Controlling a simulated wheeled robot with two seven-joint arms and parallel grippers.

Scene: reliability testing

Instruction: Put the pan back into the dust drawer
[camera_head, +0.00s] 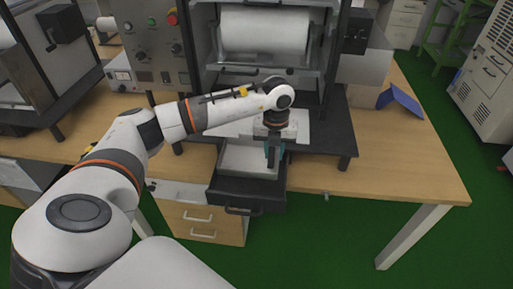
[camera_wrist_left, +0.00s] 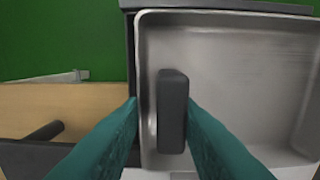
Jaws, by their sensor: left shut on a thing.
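The pan is a shallow, light metal tray (camera_head: 240,158) with a dark upright handle (camera_wrist_left: 172,110). The dust drawer (camera_head: 250,193) is dark and pulled out under the machine at the table's front edge. In the head view the pan lies within the drawer's outline; I cannot tell whether it rests on the drawer's bottom. My left gripper (camera_head: 272,157) points down over it. In the left wrist view its teal fingers (camera_wrist_left: 163,106) are shut on the handle, and the pan's inside (camera_wrist_left: 240,75) looks empty. My right gripper is not in view.
The machine (camera_head: 345,110) with a white roll (camera_head: 265,30) stands behind the drawer. A wooden table (camera_head: 400,160) spreads either side, with a blue folded item (camera_head: 400,100) at right. A drawer cabinet (camera_head: 205,222) stands below. The table's right front is clear.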

